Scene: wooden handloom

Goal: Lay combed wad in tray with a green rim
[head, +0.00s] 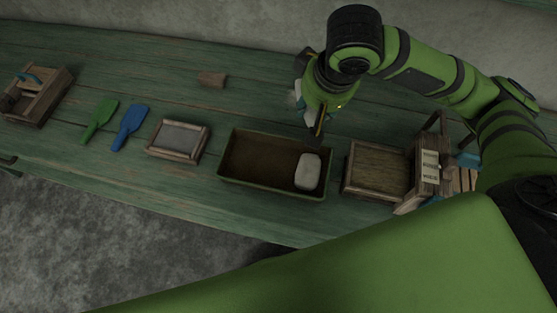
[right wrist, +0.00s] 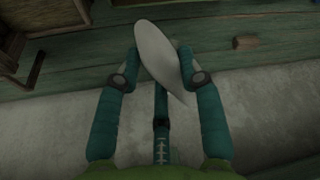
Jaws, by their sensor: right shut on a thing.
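My right gripper (head: 318,122) is above the bench, just behind the long tray with a dull green rim (head: 262,190). In the right wrist view the right gripper (right wrist: 158,72) is shut on a pale, flat, pointed-oval wad (right wrist: 160,55). In the head view the arm mostly hides this held wad; a whitish bit (head: 296,90) shows beside the gripper. Another whitish, rounded wad (head: 308,171) lies in the right end of the tray; the rest of the tray floor is bare and brown. I cannot make out my left gripper.
Left of the tray are a small framed screen (head: 178,138), a blue paddle (head: 128,127), a green paddle (head: 98,121) and a wooden box (head: 38,95). Right of it stand a wooden frame (head: 376,170) and a slatted device (head: 430,165). A small wood block (head: 212,79) lies behind.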

